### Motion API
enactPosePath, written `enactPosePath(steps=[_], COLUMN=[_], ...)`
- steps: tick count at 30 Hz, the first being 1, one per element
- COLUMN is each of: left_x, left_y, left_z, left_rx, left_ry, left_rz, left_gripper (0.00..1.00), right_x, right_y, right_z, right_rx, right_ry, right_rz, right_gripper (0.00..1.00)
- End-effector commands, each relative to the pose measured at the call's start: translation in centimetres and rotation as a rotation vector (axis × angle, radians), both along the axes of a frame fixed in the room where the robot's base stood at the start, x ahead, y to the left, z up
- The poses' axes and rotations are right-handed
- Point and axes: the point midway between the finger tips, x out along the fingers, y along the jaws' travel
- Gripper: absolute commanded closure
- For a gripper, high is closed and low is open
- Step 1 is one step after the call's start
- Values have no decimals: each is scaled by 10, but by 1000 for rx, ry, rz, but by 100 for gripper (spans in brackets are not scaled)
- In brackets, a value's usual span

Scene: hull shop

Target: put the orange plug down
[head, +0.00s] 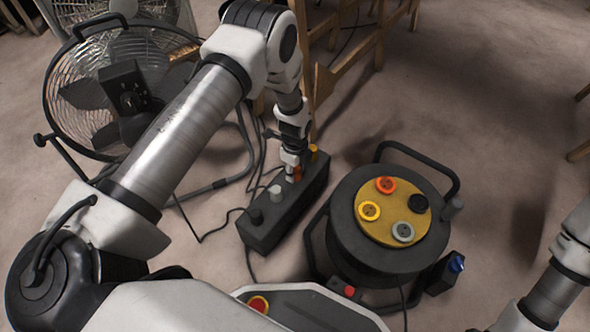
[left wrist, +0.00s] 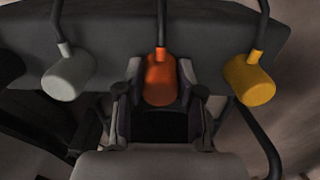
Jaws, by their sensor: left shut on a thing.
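The orange plug (head: 297,173) is at the long black socket block (head: 262,232) on the floor, in the head view. In the left wrist view the orange plug (left wrist: 161,78) sits between the two fingers of my left gripper (left wrist: 160,92), which is shut on it. Its dark cord runs up from it. A grey plug (left wrist: 68,75) is to its left and a yellow plug (left wrist: 249,79) to its right, both apart from the fingers. In the head view my left gripper (head: 292,166) partly hides the orange plug. I cannot tell whether the plug is seated. My right gripper is out of view.
A cable reel (head: 345,244) with several coloured sockets on its yellow face (head: 389,218) stands to the right of the block. A floor fan (head: 115,90) is at the left. Wooden legs (head: 350,62) stand behind the block. Loose cables lie on the floor.

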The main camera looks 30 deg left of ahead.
Motion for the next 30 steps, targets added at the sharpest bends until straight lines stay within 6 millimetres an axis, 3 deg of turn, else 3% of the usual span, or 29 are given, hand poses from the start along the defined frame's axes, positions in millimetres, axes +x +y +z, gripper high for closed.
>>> enactPosePath(steps=[1,2,3,14,24,30], left_x=[0,0,0,0,1,0], left_y=[0,0,0,0,0,0], left_z=[0,0,0,8,92,123], left_rx=[0,0,0,0,0,0], left_ry=[-1,0,0,-1,-3,0], left_rz=[0,0,0,0,-1,-1], left_gripper=[52,42,38,38,38,38], right_x=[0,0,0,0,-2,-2], right_y=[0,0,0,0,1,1], right_z=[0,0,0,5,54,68], right_rx=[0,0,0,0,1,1], right_ry=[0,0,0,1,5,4], right_rz=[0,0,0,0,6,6], right_gripper=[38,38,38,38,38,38])
